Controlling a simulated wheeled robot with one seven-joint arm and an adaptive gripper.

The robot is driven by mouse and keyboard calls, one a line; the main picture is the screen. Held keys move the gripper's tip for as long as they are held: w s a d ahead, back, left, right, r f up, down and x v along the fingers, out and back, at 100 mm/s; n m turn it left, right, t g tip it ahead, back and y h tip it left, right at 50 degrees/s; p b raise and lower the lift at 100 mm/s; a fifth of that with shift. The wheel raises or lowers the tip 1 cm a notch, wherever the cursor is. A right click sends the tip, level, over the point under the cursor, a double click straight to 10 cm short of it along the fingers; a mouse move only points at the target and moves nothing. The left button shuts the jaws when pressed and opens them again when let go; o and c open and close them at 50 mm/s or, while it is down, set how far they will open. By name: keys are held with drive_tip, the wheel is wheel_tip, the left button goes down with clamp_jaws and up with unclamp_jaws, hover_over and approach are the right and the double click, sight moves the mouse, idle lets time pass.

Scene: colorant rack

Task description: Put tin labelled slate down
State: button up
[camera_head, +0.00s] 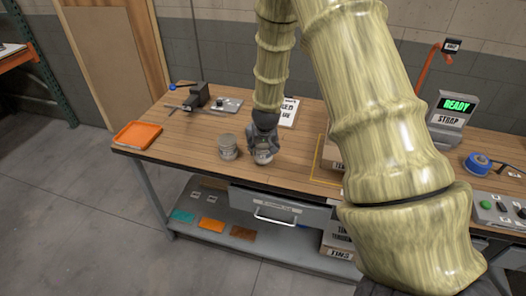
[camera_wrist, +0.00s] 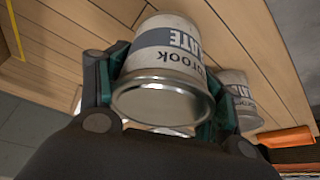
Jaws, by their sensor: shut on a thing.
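The slate tin (camera_wrist: 165,65) is a pale grey tin with a blue-grey band, its label upside down in the wrist view and partly readable as "ATE". My gripper (camera_wrist: 160,95) is shut around it, a teal finger pad on each side. In the head view my gripper (camera_head: 264,143) is low over the wooden table (camera_head: 200,150) near its front edge, with the tin (camera_head: 263,157) beneath it. I cannot tell whether the tin touches the tabletop.
Another grey tin (camera_head: 228,147) stands just left of the held tin; it also shows in the wrist view (camera_wrist: 238,98). An orange tray (camera_head: 138,134) lies at the left corner. A white printed sheet (camera_head: 289,112) lies behind. Bare wood lies between tray and tins.

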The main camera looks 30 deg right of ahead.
sight(265, 148)
drive_tip(key=shift+f+p, duration=0.6)
drive_tip(key=shift+f, duration=0.9)
drive_tip(key=o, duration=1.1)
drive_tip(key=shift+f, duration=0.1)
drive_tip(key=shift+r, duration=0.25)
drive_tip(key=shift+b+v, duration=1.45)
drive_tip(key=shift+v, duration=4.45)
drive_tip(key=shift+s, duration=0.1)
